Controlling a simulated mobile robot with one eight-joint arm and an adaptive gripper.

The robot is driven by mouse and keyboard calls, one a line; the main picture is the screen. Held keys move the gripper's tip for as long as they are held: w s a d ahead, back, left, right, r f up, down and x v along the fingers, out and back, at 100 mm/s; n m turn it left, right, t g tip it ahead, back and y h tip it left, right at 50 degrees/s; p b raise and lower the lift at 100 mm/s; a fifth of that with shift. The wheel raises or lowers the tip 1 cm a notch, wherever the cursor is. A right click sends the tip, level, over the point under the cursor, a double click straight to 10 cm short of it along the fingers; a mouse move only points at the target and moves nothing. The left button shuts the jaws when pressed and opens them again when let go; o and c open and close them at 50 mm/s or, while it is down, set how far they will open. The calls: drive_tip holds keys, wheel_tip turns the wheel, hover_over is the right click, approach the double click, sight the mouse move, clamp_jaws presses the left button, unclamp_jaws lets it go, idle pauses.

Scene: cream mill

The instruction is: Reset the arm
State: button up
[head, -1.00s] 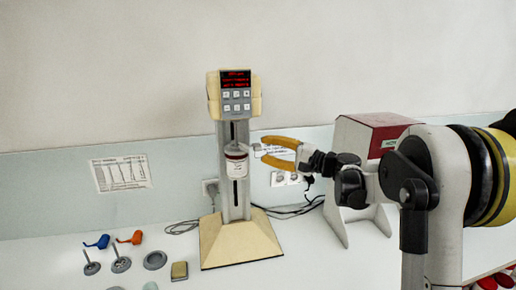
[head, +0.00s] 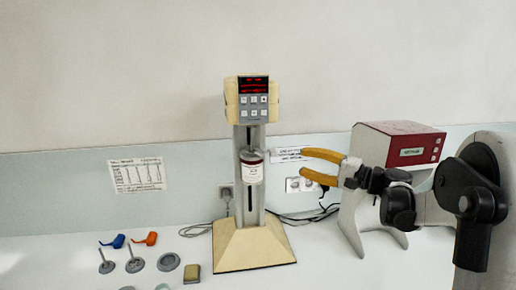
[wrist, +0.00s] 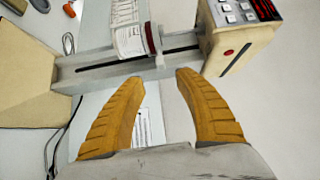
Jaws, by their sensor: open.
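My gripper (head: 312,164) has two orange-yellow fingers, spread apart and empty. In the head view it is right of the cream stand mill (head: 251,178), level with the labelled white container (head: 251,168) on its column, with a visible gap. The mill has a red-lit display and buttons at its top and a wide cream foot. The wrist view shows my gripper (wrist: 160,110) with its open fingers pointing toward the mill's column (wrist: 95,70) and the container (wrist: 132,35). Nothing is between the fingers.
A red-and-white machine (head: 400,143) stands on the right, behind my arm. Cables and wall sockets are behind.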

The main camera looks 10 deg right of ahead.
drive_tip(key=s+a+f+n+g+h+b, duration=0.35)
drive_tip(key=s+a+f+h+b, duration=0.2)
drive_tip(key=s+a+f, duration=0.6)
drive_tip(key=s+d+f+n+g+h+b, duration=0.1)
drive_tip(key=s+f+n+h+b, duration=0.1)
drive_tip(key=s+f, duration=0.5)
drive_tip(key=s+d+f+n+g+h+b, duration=0.1)
drive_tip(key=s+f+h+b, duration=0.4)
drive_tip(key=s, duration=1)
wheel_tip(320, 180, down, 2)
drive_tip(key=shift+d+n, duration=0.7)
drive_tip(key=shift+n, duration=0.55)
